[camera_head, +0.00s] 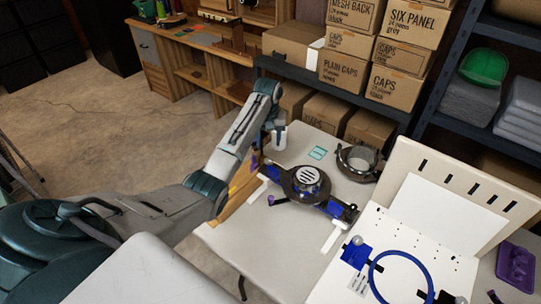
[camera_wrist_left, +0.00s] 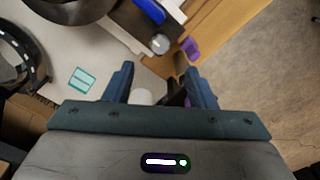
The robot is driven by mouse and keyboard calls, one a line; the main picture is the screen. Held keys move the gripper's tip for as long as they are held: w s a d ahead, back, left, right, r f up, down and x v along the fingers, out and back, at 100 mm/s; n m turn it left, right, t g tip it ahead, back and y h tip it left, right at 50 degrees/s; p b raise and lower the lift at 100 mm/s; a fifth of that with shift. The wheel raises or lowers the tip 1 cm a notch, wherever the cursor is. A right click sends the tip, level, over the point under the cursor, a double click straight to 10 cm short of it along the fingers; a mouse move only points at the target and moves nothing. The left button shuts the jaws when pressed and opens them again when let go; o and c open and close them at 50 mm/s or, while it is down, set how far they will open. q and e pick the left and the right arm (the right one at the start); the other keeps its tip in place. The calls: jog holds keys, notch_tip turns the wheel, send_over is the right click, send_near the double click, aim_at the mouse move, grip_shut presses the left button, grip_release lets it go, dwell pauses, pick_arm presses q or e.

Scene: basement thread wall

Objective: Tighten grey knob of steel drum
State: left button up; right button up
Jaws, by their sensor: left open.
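The dark disc-shaped fixture with the steel drum (camera_head: 308,178), its top striped, sits on the grey table (camera_head: 262,240) on a blue bar. In the left wrist view a round grey knob (camera_wrist_left: 160,44) is at the end of this bar, just beyond my fingertips. I cannot make it out clearly in the head view. A purple knob (camera_wrist_left: 190,47) is beside it. My left gripper (camera_wrist_left: 159,70) is open and empty, above the table's left edge, pointing down; its fingers appear apart from the grey knob. My right gripper is out of view.
A clear-topped dark ring fixture (camera_head: 357,163) and a teal card (camera_head: 318,153) lie behind the drum. A white board with a blue ring (camera_head: 374,276) stands at the right. Shelved boxes (camera_head: 345,68) are behind the table. The floor at left is open.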

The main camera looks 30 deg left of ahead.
aim_at(269, 160)
pick_arm(q)
notch_tip(269, 160, down, 9)
jog(key=shift+r+p, duration=0.1)
jog(key=shift+p, duration=0.6)
jog(key=shift+c, duration=0.9)
jog(key=c, duration=0.8)
